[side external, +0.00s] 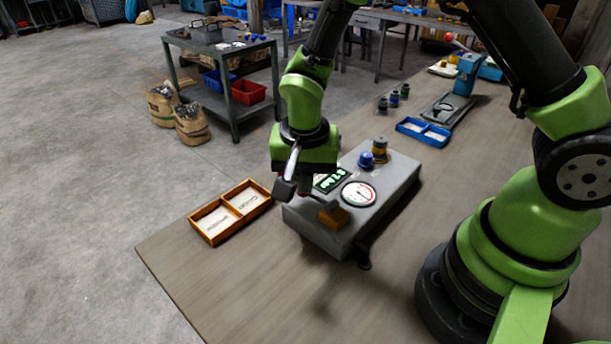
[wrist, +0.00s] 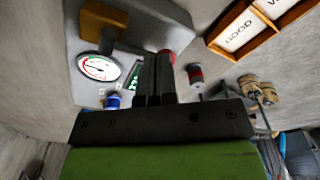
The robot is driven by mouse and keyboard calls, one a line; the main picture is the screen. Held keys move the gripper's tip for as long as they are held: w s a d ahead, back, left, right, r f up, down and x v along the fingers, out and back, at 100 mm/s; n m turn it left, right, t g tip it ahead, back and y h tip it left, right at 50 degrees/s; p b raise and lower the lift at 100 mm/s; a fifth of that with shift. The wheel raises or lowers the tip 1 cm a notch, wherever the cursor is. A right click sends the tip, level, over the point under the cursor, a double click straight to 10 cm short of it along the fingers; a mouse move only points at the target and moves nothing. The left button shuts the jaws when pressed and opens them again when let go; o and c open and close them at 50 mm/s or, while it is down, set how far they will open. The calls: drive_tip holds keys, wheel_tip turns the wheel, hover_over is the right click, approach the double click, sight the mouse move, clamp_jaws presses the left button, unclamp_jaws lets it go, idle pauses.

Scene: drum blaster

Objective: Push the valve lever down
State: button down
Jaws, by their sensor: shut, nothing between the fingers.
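The grey box (side external: 330,236) on the bench carries a round gauge (side external: 358,194), a lit green display (side external: 327,183), a blue knob (side external: 366,160) and an ochre block (side external: 334,217). In the wrist view a dark cylinder (wrist: 107,40) stands by the ochre block (wrist: 101,20). I cannot tell for sure which part is the valve lever. My gripper (side external: 301,194) hangs over the box's left end. Its fingers (wrist: 158,62) are shut and empty. A red part (wrist: 168,54) shows just behind the fingertips; contact cannot be judged.
An orange two-compartment tray (side external: 231,211) lies left of the box. A blue tray (side external: 423,132) and small dark parts stand farther back on the bench. A red-and-grey cylinder (wrist: 195,74) is beside the fingers in the wrist view. The bench front is clear.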

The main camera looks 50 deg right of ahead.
drive_tip(key=shift+s+a+r, duration=0.25)
drive_tip(key=shift+s+a, duration=0.2)
drive_tip(key=shift+a, duration=0.1)
drive_tip(key=shift+s+a+r, duration=0.2)
drive_tip(key=shift+s+a, duration=0.2)
drive_tip(key=shift+a, duration=0.15)
drive_tip(key=shift+r, duration=0.15)
wheel_tip(320, 180, up, 10)
drive_tip(key=shift+s+a+f, duration=0.2)
drive_tip(key=shift+s+a, duration=0.1)
drive_tip(key=shift+a, duration=0.05)
drive_tip(key=s+d+r+n+t+y, duration=0.1)
drive_tip(key=s+d+r+n+t, duration=0.1)
drive_tip(key=s+r, duration=0.3)
drive_tip(key=s+d+r+n+t+y, duration=0.2)
drive_tip(key=s+d+r+n+t, duration=0.1)
drive_tip(key=s+r, duration=0.3)
drive_tip(key=shift+s+d+r+n+t, duration=0.2)
drive_tip(key=shift+s+r+n+t, duration=0.1)
drive_tip(key=shift+s+n+t, duration=0.55)
